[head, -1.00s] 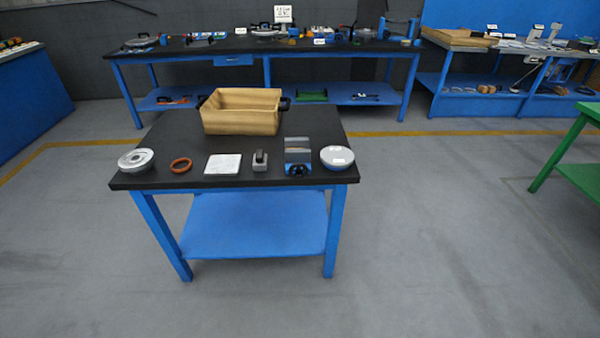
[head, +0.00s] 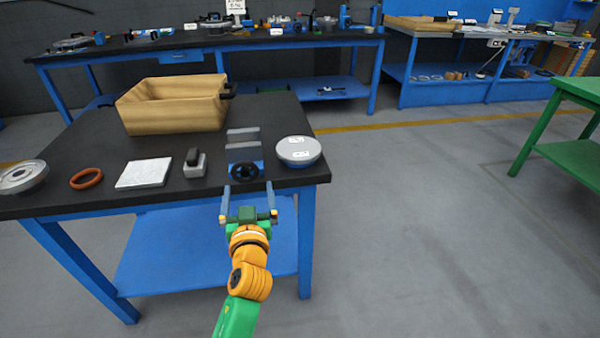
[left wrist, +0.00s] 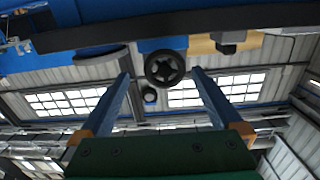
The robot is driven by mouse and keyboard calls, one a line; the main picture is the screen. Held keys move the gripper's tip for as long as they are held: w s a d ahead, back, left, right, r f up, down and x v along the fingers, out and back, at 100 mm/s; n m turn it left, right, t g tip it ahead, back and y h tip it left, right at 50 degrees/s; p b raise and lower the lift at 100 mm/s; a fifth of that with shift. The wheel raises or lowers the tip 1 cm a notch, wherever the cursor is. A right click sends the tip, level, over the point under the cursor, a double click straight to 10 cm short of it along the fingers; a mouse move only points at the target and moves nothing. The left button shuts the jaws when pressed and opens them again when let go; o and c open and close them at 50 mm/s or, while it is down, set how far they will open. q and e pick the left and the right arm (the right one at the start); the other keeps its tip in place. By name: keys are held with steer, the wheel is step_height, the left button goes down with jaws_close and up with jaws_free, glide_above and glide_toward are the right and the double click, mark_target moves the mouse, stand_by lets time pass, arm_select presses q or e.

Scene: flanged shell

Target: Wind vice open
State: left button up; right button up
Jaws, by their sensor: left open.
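The vice (head: 243,150) stands at the front edge of the black-topped table, with grey jaws and a blue body. Its black handwheel (head: 245,172) faces me at the table's front edge. The handwheel also shows in the left wrist view (left wrist: 165,68), ahead and between the fingers. My left gripper (head: 247,188) is open and empty, just in front of the handwheel, its two fingers pointing at it from either side. In the left wrist view the left gripper's fingertips (left wrist: 160,72) are apart. I cannot tell whether they touch the wheel. My right gripper is not in view.
On the table (head: 100,135), a round grey-white lidded part (head: 298,151) stands right of the vice. A small grey block with a black top (head: 194,163), a white pad (head: 144,173), an orange ring (head: 86,179) and a flanged disc (head: 22,176) lie left. A tan bin (head: 172,112) stands behind.

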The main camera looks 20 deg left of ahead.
mark_target(245, 172)
arm_select(q)
steer(key=shift+w+a+r+p, duration=0.15)
steer(key=shift+w+a+r, duration=0.2)
steer(key=shift+r, duration=0.15)
steer(key=shift+w+a+r+p, duration=0.15)
steer(key=shift+w+a+r, duration=0.2)
steer(key=shift+r, duration=0.1)
steer(key=x, duration=0.4)
steer(key=shift+a, duration=0.1)
steer(key=shift+w+a+f, duration=0.1)
steer(key=shift+w+a, duration=0.05)
steer(key=shift+w, duration=0.1)
steer(key=c, duration=1.2)
